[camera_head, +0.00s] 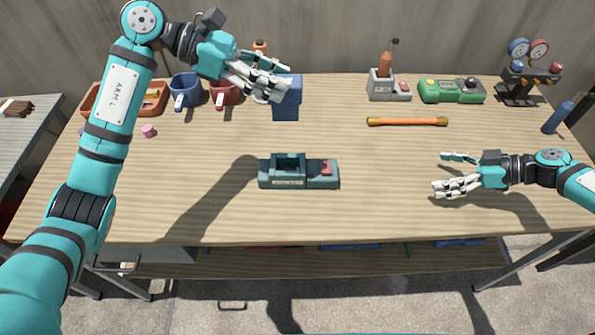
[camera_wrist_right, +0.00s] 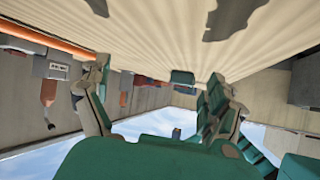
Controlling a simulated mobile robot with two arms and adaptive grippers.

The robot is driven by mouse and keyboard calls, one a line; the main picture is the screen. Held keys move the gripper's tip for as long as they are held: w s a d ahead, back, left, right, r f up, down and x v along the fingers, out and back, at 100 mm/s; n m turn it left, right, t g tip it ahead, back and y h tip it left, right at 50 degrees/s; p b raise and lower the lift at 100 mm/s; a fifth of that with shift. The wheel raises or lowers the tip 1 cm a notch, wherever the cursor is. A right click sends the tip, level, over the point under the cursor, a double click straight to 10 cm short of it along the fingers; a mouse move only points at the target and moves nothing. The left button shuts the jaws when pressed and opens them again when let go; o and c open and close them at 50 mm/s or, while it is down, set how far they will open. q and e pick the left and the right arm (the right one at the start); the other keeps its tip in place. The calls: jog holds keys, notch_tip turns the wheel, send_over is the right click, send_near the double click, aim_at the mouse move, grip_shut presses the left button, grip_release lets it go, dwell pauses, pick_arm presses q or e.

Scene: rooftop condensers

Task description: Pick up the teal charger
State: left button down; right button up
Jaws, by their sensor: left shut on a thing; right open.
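The teal charger (camera_head: 265,181), a dark block with an open bay and a red part on its right end, lies on the table's front middle. Neither gripper touches it. My left gripper (camera_head: 286,86) is high behind it, its fingers closed at the top of a blue box (camera_head: 287,106); the contact is partly hidden. My right gripper (camera_head: 437,172) is open and empty, to the right of the charger with a clear gap. In the right wrist view, my right gripper's fingers (camera_wrist_right: 160,105) are spread with nothing between them.
A green charger (camera_head: 440,92), a grey charger with an orange-brown bottle (camera_head: 386,63) and a gauge stand (camera_head: 525,85) stand at the back right. An orange stick (camera_head: 407,121) lies before them. Mugs (camera_head: 186,92) stand back left. Table around the teal charger is clear.

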aim_at(324, 166)
jog(key=w+a+r+n+g+y, duration=0.1)
jog(key=a+n, duration=0.1)
jog(key=a, duration=0.3)
jog(key=a+r+n+g+y, duration=0.1)
jog(key=a+n+g, duration=0.1)
jog(key=a, duration=0.4)
jog(key=w+a+r+n+g, duration=0.1)
jog(key=a+r, duration=0.1)
jog(key=a, duration=0.4)
jog(key=shift+w+a+n+g+y, duration=0.15)
jog(key=shift+w+n+g+y, duration=0.15)
jog(key=shift+w+n+y, duration=0.1)
jog(key=x, duration=0.6)
jog(key=shift+s+a, duration=0.1)
jog(key=shift+a, duration=0.05)
jog(key=x, duration=0.5)
jog(key=shift+a+f, duration=0.2)
jog(key=shift+f, duration=0.25)
jog(key=shift+r, duration=0.1)
jog(key=c, duration=1.7)
notch_tip(324, 166, up, 9)
jog(key=shift+f, duration=4.2)
